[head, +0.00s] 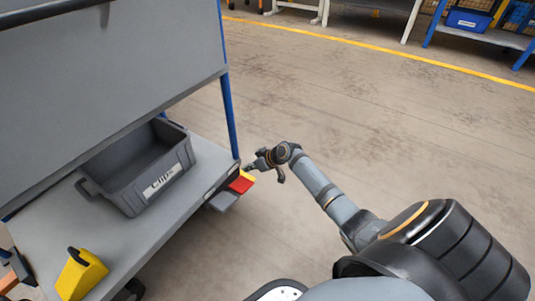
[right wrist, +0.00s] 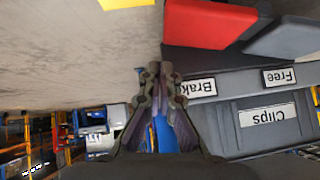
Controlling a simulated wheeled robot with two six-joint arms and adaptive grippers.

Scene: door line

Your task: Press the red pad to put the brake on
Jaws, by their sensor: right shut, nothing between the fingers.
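The red pad (head: 241,184) sticks out at the near right corner of a grey cart's lower deck. It shows large at the top of the right wrist view (right wrist: 207,24), beside a grey pad (right wrist: 285,35). Labels reading "Brake" (right wrist: 196,88) and "Free" (right wrist: 279,77) show upside down on the deck edge. My right gripper (head: 249,167) is shut and empty, just beyond the red pad at the deck corner. In the wrist view its fingertips (right wrist: 160,70) are below and left of the pad, apart from it in the picture. My left gripper is not seen.
A grey bin (head: 165,185) labelled "Clips" stands on the cart's deck (head: 140,240). A blue post (head: 228,110) rises near the corner. A yellow block (head: 80,272) sits at the deck's near end. Open floor (head: 330,100) lies to the right.

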